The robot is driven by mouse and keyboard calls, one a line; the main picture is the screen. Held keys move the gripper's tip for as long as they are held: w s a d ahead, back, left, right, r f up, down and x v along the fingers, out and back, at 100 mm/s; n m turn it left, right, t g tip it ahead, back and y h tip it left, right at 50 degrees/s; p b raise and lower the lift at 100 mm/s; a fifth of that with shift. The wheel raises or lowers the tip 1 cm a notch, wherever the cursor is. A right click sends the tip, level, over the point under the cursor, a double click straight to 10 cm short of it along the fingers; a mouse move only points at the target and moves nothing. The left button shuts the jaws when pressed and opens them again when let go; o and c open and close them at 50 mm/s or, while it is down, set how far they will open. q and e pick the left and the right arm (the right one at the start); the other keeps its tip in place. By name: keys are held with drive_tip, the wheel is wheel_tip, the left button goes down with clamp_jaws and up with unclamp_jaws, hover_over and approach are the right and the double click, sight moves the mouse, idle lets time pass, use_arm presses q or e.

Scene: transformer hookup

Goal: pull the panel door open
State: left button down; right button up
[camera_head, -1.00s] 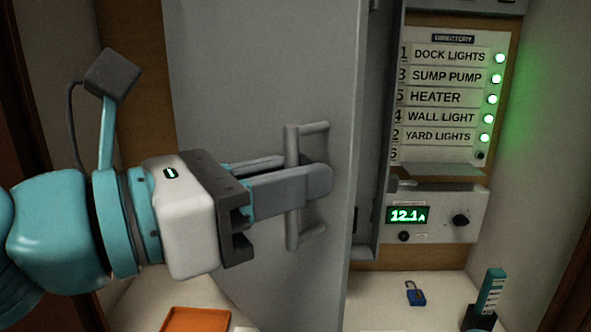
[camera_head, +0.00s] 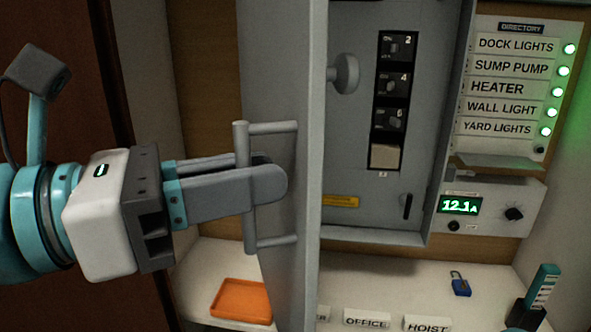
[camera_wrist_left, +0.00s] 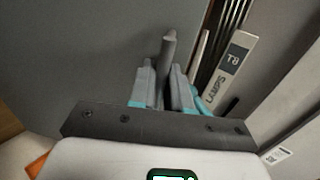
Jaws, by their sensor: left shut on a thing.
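The grey panel door (camera_head: 282,60) stands swung open at an angle in the head view, its edge facing me. Its upright bar handle (camera_head: 248,225) is on the door's outer face. My left gripper (camera_head: 265,183) is shut on the handle's bar, with the fingers on either side of it. In the left wrist view the handle (camera_wrist_left: 168,48) rises between the gripper's fingers (camera_wrist_left: 163,85). Behind the door, the grey panel (camera_head: 360,150) shows a column of breaker switches (camera_head: 392,85). My right gripper is not in view.
A directory board (camera_head: 515,85) with lit green lamps and a meter (camera_head: 490,207) reading 12.1 A are at right. The shelf below holds an orange tray (camera_head: 240,300), a blue padlock (camera_head: 460,284), a teal-handled item (camera_head: 543,285) and label plates (camera_head: 427,324).

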use_arm(q)
drive_tip(key=a, duration=0.6)
drive_tip(key=shift+s, duration=0.25)
drive_tip(key=c, duration=1.4)
unclamp_jaws()
drive_tip(key=shift+o, duration=0.3)
drive_tip(key=shift+w, duration=0.15)
drive_tip(key=shift+s, duration=0.2)
